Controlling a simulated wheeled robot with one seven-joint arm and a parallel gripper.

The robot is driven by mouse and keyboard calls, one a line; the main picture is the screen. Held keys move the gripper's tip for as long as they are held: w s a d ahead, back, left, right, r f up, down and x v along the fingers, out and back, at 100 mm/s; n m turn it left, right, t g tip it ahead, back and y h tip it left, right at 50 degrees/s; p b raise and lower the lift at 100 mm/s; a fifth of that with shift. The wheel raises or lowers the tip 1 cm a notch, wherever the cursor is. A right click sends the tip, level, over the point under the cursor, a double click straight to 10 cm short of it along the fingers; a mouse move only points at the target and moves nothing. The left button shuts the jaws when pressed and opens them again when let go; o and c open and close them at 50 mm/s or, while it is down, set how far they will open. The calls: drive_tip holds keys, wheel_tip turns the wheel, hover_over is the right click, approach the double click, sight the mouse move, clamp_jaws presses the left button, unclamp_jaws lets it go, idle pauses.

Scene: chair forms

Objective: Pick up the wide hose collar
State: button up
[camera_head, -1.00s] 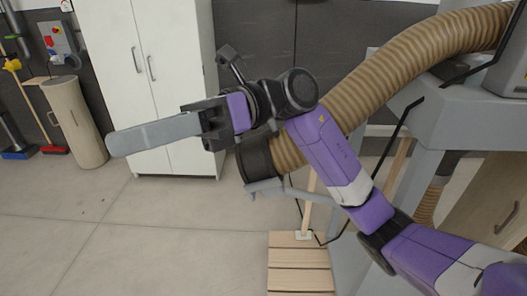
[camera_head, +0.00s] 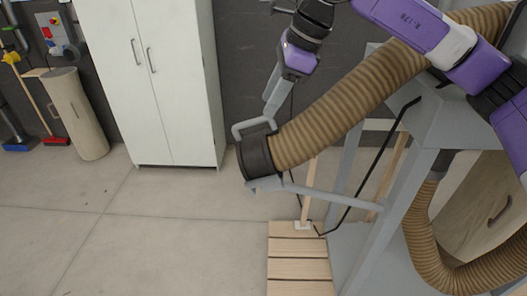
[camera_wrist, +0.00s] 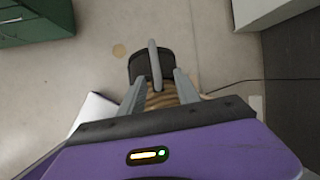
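The wide hose collar (camera_head: 256,157) is a black ring on the free end of a ribbed tan hose (camera_head: 345,110). A grey handle (camera_head: 240,128) stands out from its upper left side. My gripper (camera_head: 270,106) is above and just behind the collar in the head view, fingers pointing down. In the wrist view, the collar (camera_wrist: 140,64) lies ahead of my gripper (camera_wrist: 158,76). The two grey fingers are spread apart, with the handle (camera_wrist: 153,60) showing between their lines. The fingers look empty; contact with the handle cannot be made out.
A grey frame (camera_head: 440,122) carries the hose, with a bar reaching under the collar. A wooden slatted platform (camera_head: 298,262) lies below. A white cabinet (camera_head: 150,80) and a beige cylinder (camera_head: 77,115) stand at the back left.

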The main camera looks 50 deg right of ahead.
sight(262, 119)
drive_tip(key=shift+s+p+x, duration=0.1)
drive_tip(key=shift+p+x, duration=0.45)
drive_tip(key=shift+x, duration=0.9)
drive_tip(key=shift+s+p+x, duration=0.15)
drive_tip(key=shift+p+x, duration=0.4)
drive_tip(key=shift+x, duration=0.95)
drive_tip(key=shift+a+f, duration=0.1)
drive_tip(key=shift+c, duration=0.2)
clamp_jaws()
